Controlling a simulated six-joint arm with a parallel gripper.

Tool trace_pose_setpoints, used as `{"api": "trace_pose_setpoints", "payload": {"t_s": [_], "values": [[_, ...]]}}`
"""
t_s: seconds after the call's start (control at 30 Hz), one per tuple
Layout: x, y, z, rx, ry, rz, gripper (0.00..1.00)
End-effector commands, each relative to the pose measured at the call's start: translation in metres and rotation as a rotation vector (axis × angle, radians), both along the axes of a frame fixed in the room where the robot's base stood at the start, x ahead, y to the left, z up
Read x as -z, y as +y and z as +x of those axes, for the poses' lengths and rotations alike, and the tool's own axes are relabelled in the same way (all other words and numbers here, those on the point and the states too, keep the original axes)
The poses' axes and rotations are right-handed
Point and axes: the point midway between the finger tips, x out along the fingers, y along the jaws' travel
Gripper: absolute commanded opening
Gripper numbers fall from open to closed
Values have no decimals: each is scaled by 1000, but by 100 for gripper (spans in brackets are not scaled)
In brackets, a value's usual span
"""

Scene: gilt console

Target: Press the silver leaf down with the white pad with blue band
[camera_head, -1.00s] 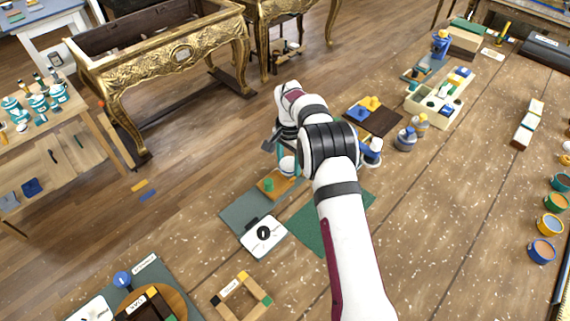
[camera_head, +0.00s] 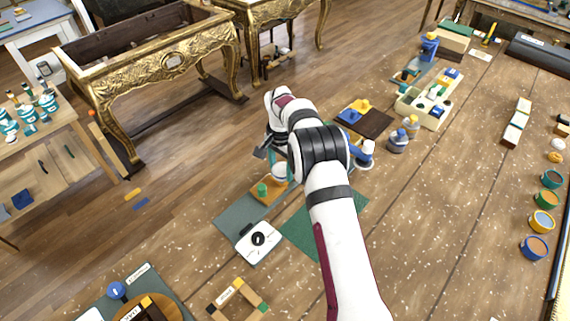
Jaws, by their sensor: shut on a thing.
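My gripper (camera_head: 271,148) is partly hidden behind my own wrist, over the left part of the workbench. It is shut on a small white rounded thing, which I take to be the white pad (camera_head: 279,172). Its blue band cannot be made out. The pad is just above or at the far edge of a small orange-brown board (camera_head: 268,190) with a green block (camera_head: 262,189) on it. I cannot tell whether the pad touches anything. I cannot make out the silver leaf.
A white tile with a black knob (camera_head: 258,239) lies on a grey mat, with a green mat (camera_head: 298,233) beside it. A white-and-blue bottle-like thing (camera_head: 364,154) and grey jars (camera_head: 397,142) stand right of my wrist. A wooden frame (camera_head: 238,299) lies nearer.

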Motion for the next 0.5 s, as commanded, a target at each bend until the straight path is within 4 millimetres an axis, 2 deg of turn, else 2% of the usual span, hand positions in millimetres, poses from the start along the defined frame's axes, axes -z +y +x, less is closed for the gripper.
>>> {"api": "trace_pose_setpoints", "payload": {"t_s": [0.3, 0.5], "values": [[0, 14, -14, -1, 1, 1, 20], [1, 6, -5, 1, 1, 1, 20]]}}
